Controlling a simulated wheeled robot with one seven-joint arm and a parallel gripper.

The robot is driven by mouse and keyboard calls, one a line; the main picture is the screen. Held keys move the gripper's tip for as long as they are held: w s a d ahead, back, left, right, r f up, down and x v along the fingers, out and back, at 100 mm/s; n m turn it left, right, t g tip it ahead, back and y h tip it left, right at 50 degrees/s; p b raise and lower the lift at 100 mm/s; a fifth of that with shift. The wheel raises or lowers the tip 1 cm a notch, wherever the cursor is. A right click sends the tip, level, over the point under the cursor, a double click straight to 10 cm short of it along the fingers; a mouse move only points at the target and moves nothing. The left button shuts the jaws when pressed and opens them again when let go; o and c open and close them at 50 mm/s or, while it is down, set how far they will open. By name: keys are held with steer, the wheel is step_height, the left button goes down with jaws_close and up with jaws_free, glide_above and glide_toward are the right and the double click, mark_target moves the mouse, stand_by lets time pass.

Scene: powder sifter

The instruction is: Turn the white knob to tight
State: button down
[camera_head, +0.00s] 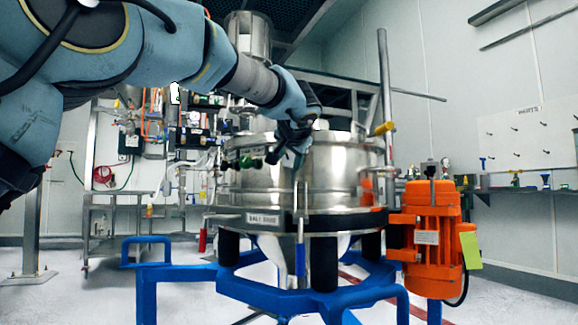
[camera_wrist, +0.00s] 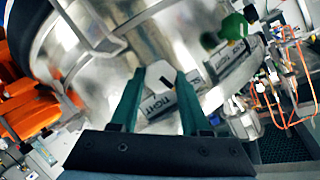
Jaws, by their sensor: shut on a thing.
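The white knob (camera_wrist: 159,76) shows in the wrist view between the two green fingers of my gripper (camera_wrist: 160,74), which is shut on it. A label plate reading "TIGHT" (camera_wrist: 158,103) sits just below the knob, partly between the fingers. In the head view my gripper (camera_head: 287,152) is at the front wall of the steel sifter drum (camera_head: 335,172). The knob is hidden behind my gripper there.
A green knob (camera_wrist: 233,27) with its own label plate is to the right in the wrist view. An orange motor (camera_head: 432,225) stands right of the drum. A blue frame (camera_head: 262,292) carries the sifter. Benches and wall fittings stand behind.

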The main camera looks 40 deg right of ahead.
steer(key=m+t+b, duration=0.1)
steer(key=m+b, duration=0.1)
steer(key=m+t+b, duration=0.1)
steer(key=m+b, duration=0.1)
steer(key=shift+s+d+f+m+t, duration=0.1)
steer(key=shift+s+f+m+t, duration=0.1)
steer(key=shift+f+m+t, duration=0.2)
steer(key=m+t+b, duration=0.1)
steer(key=m+b, duration=0.2)
steer(key=shift+f+m+b, duration=0.15)
steer(key=shift+m+b, duration=0.15)
steer(key=shift+b, duration=0.05)
steer(key=shift+m+t+h+b, duration=0.3)
steer(key=shift+m+t+b, duration=0.2)
steer(key=shift+m+b, duration=0.25)
steer(key=shift+c, duration=1.9)
jaws_free()
steer(key=v, duration=1)
steer(key=shift+s+a+p, duration=0.25)
steer(key=shift+s+p, duration=0.05)
steer(key=shift+p, duration=0.05)
